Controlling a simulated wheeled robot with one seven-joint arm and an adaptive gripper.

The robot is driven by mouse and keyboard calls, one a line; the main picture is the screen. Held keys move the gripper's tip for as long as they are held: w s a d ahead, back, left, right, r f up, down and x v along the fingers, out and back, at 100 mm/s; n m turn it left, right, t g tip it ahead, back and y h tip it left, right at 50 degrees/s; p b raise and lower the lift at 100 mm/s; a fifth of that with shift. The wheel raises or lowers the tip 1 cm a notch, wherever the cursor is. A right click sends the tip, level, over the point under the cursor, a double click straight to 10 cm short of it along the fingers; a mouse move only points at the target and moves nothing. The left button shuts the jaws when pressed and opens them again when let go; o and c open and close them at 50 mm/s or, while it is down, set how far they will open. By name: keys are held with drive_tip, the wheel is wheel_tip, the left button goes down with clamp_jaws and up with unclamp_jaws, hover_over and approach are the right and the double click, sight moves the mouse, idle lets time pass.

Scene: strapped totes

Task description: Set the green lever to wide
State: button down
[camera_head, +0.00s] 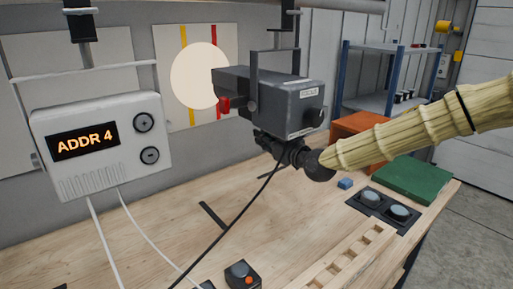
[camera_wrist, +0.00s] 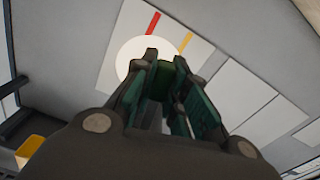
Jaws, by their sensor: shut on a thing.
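A grey lamp (camera_head: 265,98) hangs from a bracket above the bench, with a red knob (camera_head: 224,104) on its left side. My gripper (camera_head: 270,143) is dark and reaches in from the right to the underside of the lamp. In the wrist view my gripper (camera_wrist: 163,72) has its two fingers close around a green piece (camera_wrist: 164,86), which appears to be the green lever. The lever is hidden in the head view. A large round pale light spot (camera_head: 198,76) falls on a white board with a yellow and a red stripe.
A white box reading "ADDR 4" (camera_head: 103,147) hangs at left. A black cable hangs below the lamp.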

drive_tip(key=shift+w+d+r+n+b, duration=0.1)
drive_tip(key=shift+w+d+n+b, duration=0.3)
drive_tip(key=shift+d+n, duration=0.15)
drive_tip(key=shift+w+d+r+n+b, duration=0.1)
drive_tip(key=shift+w+d+n+b, duration=0.25)
drive_tip(key=shift+d+n, duration=0.2)
drive_tip(key=c, duration=1.4)
unclamp_jaws()
drive_tip(key=shift+r, duration=0.1)
drive_tip(key=shift+s, duration=0.1)
drive_tip(key=v, duration=1.2)
